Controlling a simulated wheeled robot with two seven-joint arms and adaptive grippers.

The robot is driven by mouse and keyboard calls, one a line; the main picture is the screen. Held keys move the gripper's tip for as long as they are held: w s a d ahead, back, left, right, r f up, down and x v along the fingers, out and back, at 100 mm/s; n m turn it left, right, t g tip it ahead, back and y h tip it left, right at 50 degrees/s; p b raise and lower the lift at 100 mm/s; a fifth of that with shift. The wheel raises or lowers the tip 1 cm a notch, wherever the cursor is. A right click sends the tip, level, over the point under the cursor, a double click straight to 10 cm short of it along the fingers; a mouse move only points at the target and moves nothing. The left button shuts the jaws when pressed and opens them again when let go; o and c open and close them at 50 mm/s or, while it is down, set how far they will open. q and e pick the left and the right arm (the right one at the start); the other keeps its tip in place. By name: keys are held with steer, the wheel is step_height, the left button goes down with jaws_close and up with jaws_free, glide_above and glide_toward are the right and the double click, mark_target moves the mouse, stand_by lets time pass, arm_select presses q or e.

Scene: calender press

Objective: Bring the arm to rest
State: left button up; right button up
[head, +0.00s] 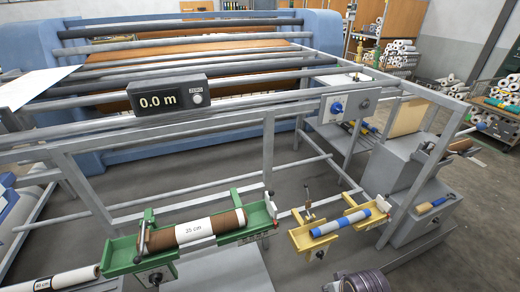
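Neither of my grippers shows in the head view. A dark, ribbed round part at the bottom edge, right of centre, looks like a piece of my own arm; its fingers, if any, are out of the picture. The calender press frame (268,150) of grey bars fills the middle. Its black display (167,95) reads 0.0 m. A green cradle (121,262) at the lower left holds a brown roll (228,221) with a white label band. A yellow cradle (303,238) to its right holds a blue and grey roll (340,224).
A white roll (60,281) marked 40 cm lies at the lower left. A grey cabinet (405,185) stands at the right, with a blue-handled brush (432,206) on its ledge. A control box with a blue knob (337,107) hangs on the frame. Shelves of rolls stand behind.

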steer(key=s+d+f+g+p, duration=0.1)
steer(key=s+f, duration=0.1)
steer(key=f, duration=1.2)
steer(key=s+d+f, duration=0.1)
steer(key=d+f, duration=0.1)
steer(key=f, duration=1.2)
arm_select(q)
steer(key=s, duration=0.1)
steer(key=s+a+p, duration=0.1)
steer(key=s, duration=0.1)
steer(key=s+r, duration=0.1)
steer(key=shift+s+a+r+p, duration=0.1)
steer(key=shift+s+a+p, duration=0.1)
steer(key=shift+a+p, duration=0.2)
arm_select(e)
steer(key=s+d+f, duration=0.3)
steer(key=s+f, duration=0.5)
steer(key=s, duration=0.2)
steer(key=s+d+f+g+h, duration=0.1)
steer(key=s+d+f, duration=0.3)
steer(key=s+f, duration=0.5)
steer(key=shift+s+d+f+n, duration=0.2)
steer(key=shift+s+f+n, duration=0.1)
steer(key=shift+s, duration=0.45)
